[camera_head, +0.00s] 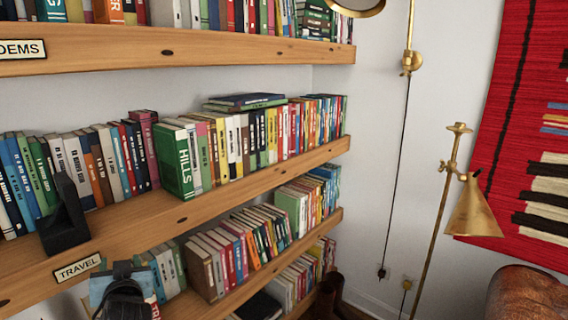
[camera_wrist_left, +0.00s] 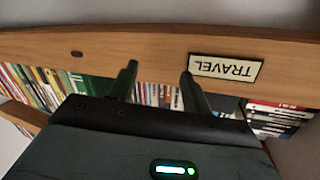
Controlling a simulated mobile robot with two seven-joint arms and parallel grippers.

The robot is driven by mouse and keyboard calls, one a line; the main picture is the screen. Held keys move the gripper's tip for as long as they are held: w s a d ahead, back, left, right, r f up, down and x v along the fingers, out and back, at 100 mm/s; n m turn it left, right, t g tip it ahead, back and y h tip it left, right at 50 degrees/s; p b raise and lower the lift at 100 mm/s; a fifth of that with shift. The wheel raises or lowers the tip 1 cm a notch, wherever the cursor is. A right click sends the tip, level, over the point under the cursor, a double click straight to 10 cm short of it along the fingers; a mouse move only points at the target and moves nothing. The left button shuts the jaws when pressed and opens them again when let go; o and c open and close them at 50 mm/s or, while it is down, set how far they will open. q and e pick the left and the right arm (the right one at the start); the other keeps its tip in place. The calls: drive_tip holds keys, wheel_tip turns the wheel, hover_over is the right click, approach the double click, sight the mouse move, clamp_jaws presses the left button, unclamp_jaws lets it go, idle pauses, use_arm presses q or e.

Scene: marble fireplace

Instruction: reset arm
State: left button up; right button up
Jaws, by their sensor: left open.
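My left gripper (camera_head: 122,270) is dark and sits low in the head view, in front of the lower book row and just right of the TRAVEL sign (camera_head: 77,267). In the left wrist view its two fingers (camera_wrist_left: 159,70) are spread apart with nothing between them. The sign appears upside down there (camera_wrist_left: 225,68), just right of the right finger. The wooden shelf edge (camera_wrist_left: 130,47) runs across behind the fingertips. My right gripper is in neither view.
A black bookend (camera_head: 66,222) stands on the middle shelf (camera_head: 150,220). A green HILLS book (camera_head: 175,162) juts out from its row. A brass lamp (camera_head: 472,210) and brown leather seat (camera_head: 525,295) are at right. White wall lies between shelves and lamp.

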use_arm(q)
drive_tip(key=s+d+f+m+g+h, duration=0.1)
drive_tip(key=s+d+f+m+h, duration=0.35)
drive_tip(key=f, duration=0.75)
drive_tip(key=s+d+f+m+h, duration=0.1)
drive_tip(key=s+d+f+h, duration=0.3)
drive_tip(key=s+f, duration=0.55)
drive_tip(key=s+d+f+g+h, duration=0.1)
drive_tip(key=s+d+f, duration=0.3)
drive_tip(key=s, duration=0.5)
drive_tip(key=s+d+f+m+g+h, duration=0.1)
drive_tip(key=s+d+f+g+h, duration=0.1)
drive_tip(key=s+d+f, duration=0.3)
drive_tip(key=s+f, duration=0.3)
drive_tip(key=shift+s+f, duration=0.4)
